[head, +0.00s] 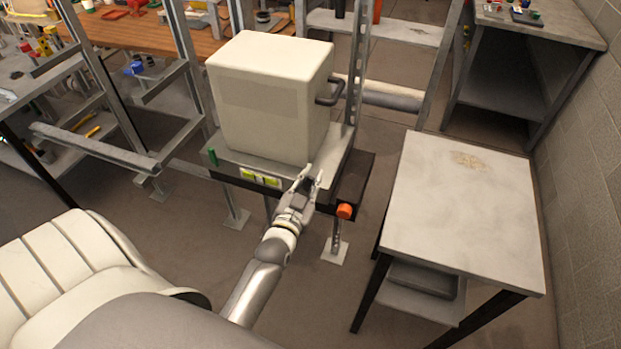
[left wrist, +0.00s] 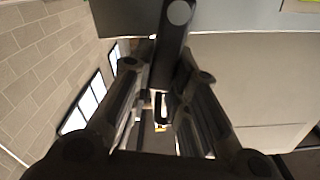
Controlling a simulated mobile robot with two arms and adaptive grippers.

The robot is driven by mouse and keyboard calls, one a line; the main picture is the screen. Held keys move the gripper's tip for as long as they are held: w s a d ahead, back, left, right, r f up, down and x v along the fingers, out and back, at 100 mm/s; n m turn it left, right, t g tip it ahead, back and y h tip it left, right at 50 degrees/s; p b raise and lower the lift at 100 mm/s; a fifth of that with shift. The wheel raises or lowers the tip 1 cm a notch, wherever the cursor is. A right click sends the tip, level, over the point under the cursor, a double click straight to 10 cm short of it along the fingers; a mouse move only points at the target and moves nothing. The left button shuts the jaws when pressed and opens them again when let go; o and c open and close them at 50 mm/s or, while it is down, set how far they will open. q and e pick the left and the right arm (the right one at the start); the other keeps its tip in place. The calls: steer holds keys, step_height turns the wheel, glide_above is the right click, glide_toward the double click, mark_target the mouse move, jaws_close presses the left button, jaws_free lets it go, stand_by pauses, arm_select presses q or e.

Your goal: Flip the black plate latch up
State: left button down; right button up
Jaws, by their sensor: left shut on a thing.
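My left gripper (head: 308,180) reaches the right front edge of the metal base under a cream box-shaped heater (head: 265,100). In the left wrist view its two fingers (left wrist: 168,76) stand on both sides of a dark bar, the black plate latch (left wrist: 171,42), with a round grey spot near its upper end. The gripper is shut on this latch, which hangs between the fingers. In the head view I cannot make out the latch apart from the gripper and the dark parts near it. My right gripper is not in view.
An orange knob (head: 344,211) sits just right of my gripper, below a dark side block (head: 354,178). A pale-topped table (head: 460,200) stands to the right. Metal shelving frames (head: 95,150) stand at the left. Open floor lies between the stand and the table.

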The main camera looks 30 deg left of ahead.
arm_select(q)
steer(key=shift+a+r+n+p, duration=0.3)
steer(key=shift+n+p, duration=0.2)
steer(key=shift+n, duration=0.2)
steer(key=shift+s+a+f+n, duration=0.1)
steer(key=shift+a+n, duration=0.35)
steer(key=shift+n, duration=0.55)
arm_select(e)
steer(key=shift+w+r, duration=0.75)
arm_select(q)
steer(key=c, duration=1.8)
jaws_free()
steer(key=shift+o, duration=0.8)
steer(key=shift+f, duration=0.15)
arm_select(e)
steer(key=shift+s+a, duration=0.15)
arm_select(q)
steer(key=v, duration=1.1)
steer(key=shift+s, duration=0.4)
